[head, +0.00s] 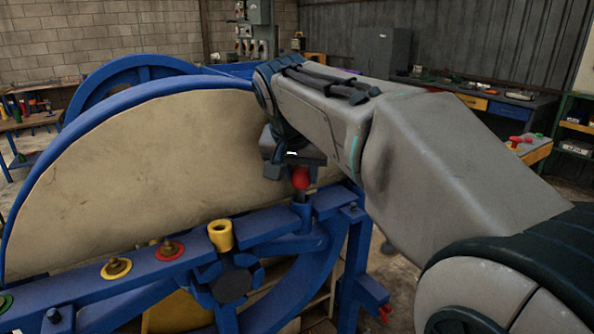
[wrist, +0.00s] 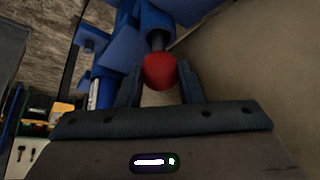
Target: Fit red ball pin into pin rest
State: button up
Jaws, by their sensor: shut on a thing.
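The red ball pin (head: 301,178) has a round red head and a dark shaft. It stands about upright over a short blue tube (head: 303,212) on the blue frame, perhaps the pin rest. The shaft's lower end meets the tube's top; I cannot tell how deep it sits. In the wrist view the red ball (wrist: 159,72) lies between the two fingers of my gripper (wrist: 160,78), with the shaft running away towards blue parts. In the head view my gripper (head: 296,166) is shut on the ball from above, its fingers partly hidden.
A blue beam (head: 190,257) carries a yellow cup (head: 220,235), a red ring (head: 170,250) and a yellow ring (head: 116,268). The large flywheel (head: 140,180) with a beige face stands close behind my gripper. A workbench (head: 500,100) stands at the back right.

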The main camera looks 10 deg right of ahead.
jog(key=shift+f+b, duration=0.8)
jog(key=shift+f, duration=0.25)
jog(key=o, duration=1.1)
jog(key=shift+o, duration=0.2)
jog(key=shift+r, duration=0.15)
jog(key=p+v, duration=0.1)
jog(key=v, duration=1.2)
jog(key=shift+s+r, duration=0.25)
jog(key=s+d+f+n+g+y+p, duration=0.1)
jog(key=s+f, duration=0.3)
jog(key=f, duration=0.5)
jog(key=s+d+f+n+y+p, duration=0.1)
jog(key=s+f+n+p, duration=0.1)
jog(key=s+f, duration=0.3)
jog(key=s+d+f+n+g+p, duration=0.1)
jog(key=s+f, duration=0.3)
jog(key=f, duration=0.9)
jog(key=shift+s+d+n+g+y, duration=0.2)
jog(key=shift+d+n+g+y, duration=0.15)
jog(key=shift+n, duration=0.25)
